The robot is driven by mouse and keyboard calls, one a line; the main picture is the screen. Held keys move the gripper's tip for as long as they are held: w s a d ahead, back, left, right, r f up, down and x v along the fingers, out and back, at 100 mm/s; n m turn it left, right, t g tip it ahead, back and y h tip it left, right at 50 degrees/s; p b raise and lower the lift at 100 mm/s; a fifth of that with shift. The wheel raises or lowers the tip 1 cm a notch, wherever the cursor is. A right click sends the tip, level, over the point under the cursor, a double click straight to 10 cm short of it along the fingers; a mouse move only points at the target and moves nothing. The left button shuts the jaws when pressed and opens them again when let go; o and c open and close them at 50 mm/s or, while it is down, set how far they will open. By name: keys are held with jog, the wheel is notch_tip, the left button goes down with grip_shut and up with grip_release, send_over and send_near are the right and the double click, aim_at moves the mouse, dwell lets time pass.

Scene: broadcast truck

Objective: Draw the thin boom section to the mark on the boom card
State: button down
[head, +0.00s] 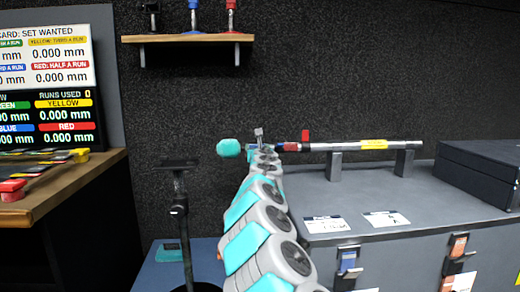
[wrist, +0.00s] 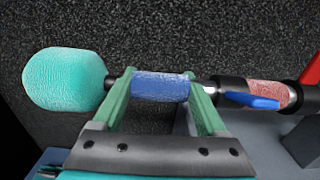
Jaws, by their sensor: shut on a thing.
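The boom (head: 350,146) lies level across two grey stands on the grey case, with a yellow label on its thicker part. Its thin section (wrist: 203,88) runs left to a teal foam head (head: 228,148), which is large in the wrist view (wrist: 65,79). A blue sleeve (wrist: 160,87) sits on the thin section. My gripper (wrist: 160,90) is shut on the blue sleeve, its green fingers at the sleeve's two ends. In the head view my gripper (head: 263,147) is small and partly hidden by my arm. Two small white cards (head: 326,224) lie on the case; their text is unreadable.
A blue lever (wrist: 252,101) and a red lever (head: 305,135) are on the boom. A black box (head: 485,168) stands at the case's right. A black stand (head: 180,205) rises left of my arm. A wooden shelf (head: 187,38) hangs above. A display (head: 66,118) shows 0.000 mm values.

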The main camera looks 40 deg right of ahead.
jog(key=w+a, duration=0.2)
jog(key=a, duration=0.1)
jog(key=shift+w+a+r, duration=0.1)
jog(key=shift+a, duration=0.2)
jog(key=shift+c, duration=1)
grip_release()
jog(key=b+v, duration=0.2)
jog(key=v, duration=0.5)
jog(key=shift+s, duration=0.45)
jog(key=shift+a, duration=0.1)
